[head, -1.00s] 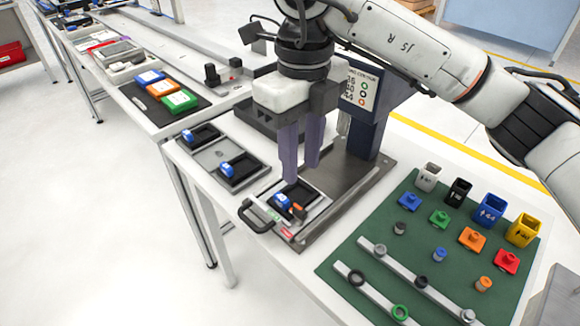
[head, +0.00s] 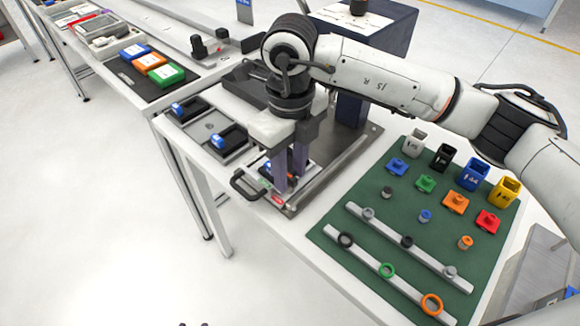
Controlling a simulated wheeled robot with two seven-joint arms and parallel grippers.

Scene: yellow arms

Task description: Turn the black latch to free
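My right gripper (head: 288,181), with two purple fingers, points down over the tray fixture (head: 257,197) at the table's front edge. The fingers stand apart with a narrow gap, and their tips are down at the small blue and orange parts (head: 268,167) in the fixture. The fingers hide most of these parts, so I cannot tell whether they touch anything. I cannot make out a black latch; it may be hidden behind the fingers. A black handle (head: 243,186) sticks out at the front of the fixture. My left gripper is not seen.
Two more trays with blue parts (head: 222,140) lie to the left. A dark blue post (head: 352,110) stands behind the fixture. A green mat (head: 345,238) with several coloured bins, blocks and rings lies to the right.

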